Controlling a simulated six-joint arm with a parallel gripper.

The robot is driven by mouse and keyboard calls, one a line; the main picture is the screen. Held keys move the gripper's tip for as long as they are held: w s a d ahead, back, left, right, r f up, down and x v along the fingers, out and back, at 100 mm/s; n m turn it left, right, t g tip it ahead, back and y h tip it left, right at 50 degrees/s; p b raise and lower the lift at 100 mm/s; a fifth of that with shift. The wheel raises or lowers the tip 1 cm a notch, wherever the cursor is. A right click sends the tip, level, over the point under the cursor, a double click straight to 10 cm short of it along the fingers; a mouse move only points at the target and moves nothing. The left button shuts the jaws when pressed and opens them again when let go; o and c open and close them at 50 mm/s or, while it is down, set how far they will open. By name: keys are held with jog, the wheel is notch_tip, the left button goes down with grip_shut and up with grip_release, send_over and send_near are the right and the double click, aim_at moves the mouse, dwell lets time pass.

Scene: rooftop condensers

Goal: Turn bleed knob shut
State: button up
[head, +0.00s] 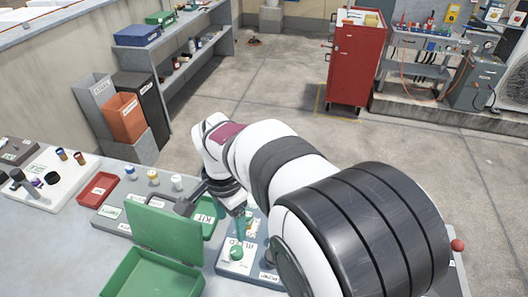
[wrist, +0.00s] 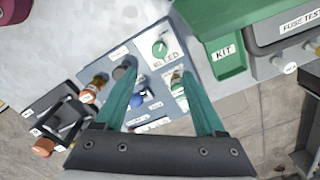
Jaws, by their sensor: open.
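The green bleed knob (head: 237,253) sits on a white plate on a blue-grey panel (head: 226,268) at the bench front. In the wrist view the bleed knob (wrist: 159,50) shows clearly with a white pointer line, above the word BLEED. My gripper (head: 241,228) has teal fingers and is open, pointing down over the panel close to the knob. In the wrist view my gripper (wrist: 158,72) has its fingertips apart, with the knob slightly beyond them. The panel's right part is hidden behind my arm in the head view.
An open green box (head: 150,278) stands left of the panel. A green KIT tray (wrist: 229,57) is close by the knob. Bare bench shows at the wrist view's upper left.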

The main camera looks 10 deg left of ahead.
aim_at(236, 251)
notch_tip(236, 251, down, 13)
jog(key=shift+d+r, duration=0.1)
jog(key=shift+r, duration=0.1)
grip_shut()
